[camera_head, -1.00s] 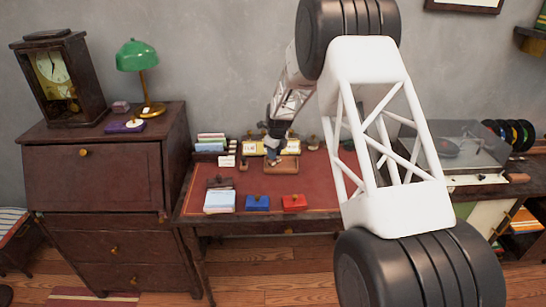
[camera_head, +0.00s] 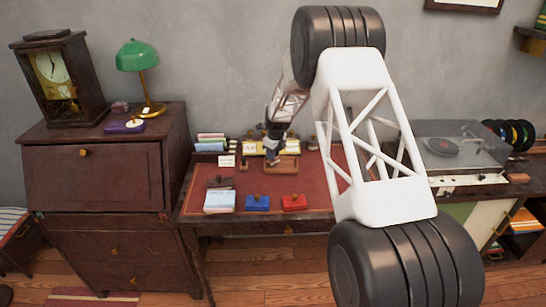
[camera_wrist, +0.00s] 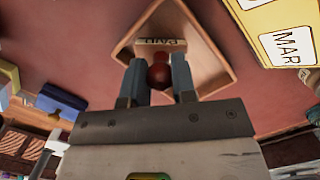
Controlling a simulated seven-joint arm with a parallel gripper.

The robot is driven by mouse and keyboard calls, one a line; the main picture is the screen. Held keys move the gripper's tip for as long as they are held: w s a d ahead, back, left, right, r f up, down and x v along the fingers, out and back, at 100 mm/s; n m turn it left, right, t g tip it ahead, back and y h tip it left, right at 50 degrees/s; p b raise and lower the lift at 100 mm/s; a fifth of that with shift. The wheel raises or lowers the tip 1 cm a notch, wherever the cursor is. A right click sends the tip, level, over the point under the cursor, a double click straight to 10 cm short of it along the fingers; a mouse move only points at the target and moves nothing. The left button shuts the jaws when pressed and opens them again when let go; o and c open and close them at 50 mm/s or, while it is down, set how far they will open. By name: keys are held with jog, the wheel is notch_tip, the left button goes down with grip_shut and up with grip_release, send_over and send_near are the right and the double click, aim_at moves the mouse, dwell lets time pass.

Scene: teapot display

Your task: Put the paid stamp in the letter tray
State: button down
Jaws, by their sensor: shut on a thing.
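The paid stamp, with a red knob (camera_wrist: 159,76) and a pale label reading PAID upside down (camera_wrist: 160,43), is held between the two fingers of my gripper (camera_wrist: 157,85). My gripper also shows in the head view (camera_head: 272,157), at the left part of the wooden tray. This shallow tray (camera_head: 286,169), which looks like the letter tray, lies on the red desk top. In the wrist view its raised rim (camera_wrist: 218,54) surrounds the stamp. The stamp's base is partly hidden, and I cannot tell whether it touches the tray floor.
A yellow calendar block marked MAR (camera_wrist: 290,42) stands close beside the tray. Blue (camera_head: 257,203) and red (camera_head: 294,202) ink pads and a pale blue paper stack (camera_head: 219,201) lie nearer the front edge. A letter rack (camera_head: 210,143) stands at the back left.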

aim_at(276, 161)
jog(key=shift+f, duration=0.65)
jog(key=shift+f, duration=0.1)
jog(key=c, duration=0.9)
grip_release()
jog(key=shift+s+d+r, duration=0.15)
jog(key=shift+d+r, duration=0.05)
jog(key=shift+r, duration=1.85)
jog(key=shift+s+d+r, duration=0.15)
jog(key=shift+d+r, duration=0.05)
jog(key=shift+r, duration=1.8)
jog(key=shift+s+d+r, duration=0.15)
jog(key=shift+d+r, duration=0.05)
jog(key=shift+r, duration=1.85)
